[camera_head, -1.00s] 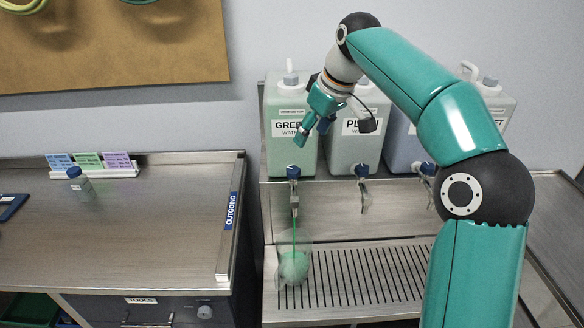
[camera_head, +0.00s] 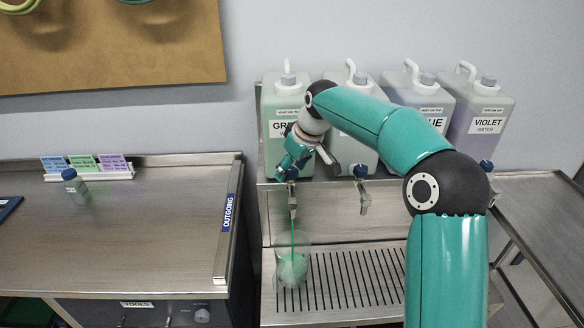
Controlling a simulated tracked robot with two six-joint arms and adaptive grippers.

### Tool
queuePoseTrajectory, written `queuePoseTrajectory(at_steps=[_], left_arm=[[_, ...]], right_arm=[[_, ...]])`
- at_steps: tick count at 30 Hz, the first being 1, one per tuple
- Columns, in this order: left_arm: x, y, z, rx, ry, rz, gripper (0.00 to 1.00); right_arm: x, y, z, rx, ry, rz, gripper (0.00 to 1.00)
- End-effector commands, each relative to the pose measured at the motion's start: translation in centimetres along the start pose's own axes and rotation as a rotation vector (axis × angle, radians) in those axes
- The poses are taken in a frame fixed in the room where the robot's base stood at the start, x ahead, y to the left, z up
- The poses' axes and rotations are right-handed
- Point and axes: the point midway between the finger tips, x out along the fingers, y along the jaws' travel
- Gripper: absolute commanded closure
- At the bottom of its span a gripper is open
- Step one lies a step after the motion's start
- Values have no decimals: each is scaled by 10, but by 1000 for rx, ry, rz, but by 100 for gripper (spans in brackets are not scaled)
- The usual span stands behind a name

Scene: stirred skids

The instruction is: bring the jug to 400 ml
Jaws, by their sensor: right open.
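The clear jug (camera_head: 292,266) stands on the slotted drip tray (camera_head: 350,276), under the tap (camera_head: 292,200) of the green water container (camera_head: 275,150). A thin green stream runs from that tap into the jug, and green liquid shows in its lower part. The jug's scale is too small to read. My right gripper (camera_head: 287,170) is open, its fingertips close by the blue tap handle (camera_head: 292,174); I cannot tell whether they touch it. My left gripper is out of view.
Three more containers stand to the right, including the violet water one (camera_head: 487,118), partly behind my arm. A small capped bottle (camera_head: 75,187) and coloured cards (camera_head: 85,163) stand on the left bench (camera_head: 130,240). A raised edge marked outgoing (camera_head: 229,215) borders that bench.

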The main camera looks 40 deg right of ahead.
Motion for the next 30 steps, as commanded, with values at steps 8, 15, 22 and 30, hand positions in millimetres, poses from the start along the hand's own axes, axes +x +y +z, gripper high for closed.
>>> queuePoseTrajectory(at_steps=[8,15,22,30], left_arm=[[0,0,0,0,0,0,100],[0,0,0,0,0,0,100],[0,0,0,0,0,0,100],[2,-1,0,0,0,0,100]], right_arm=[[0,0,0,-1,0,0,71],[0,0,0,-1,0,0,99],[-1,0,0,23,0,11,99],[0,-1,0,141,-1,60,99]])
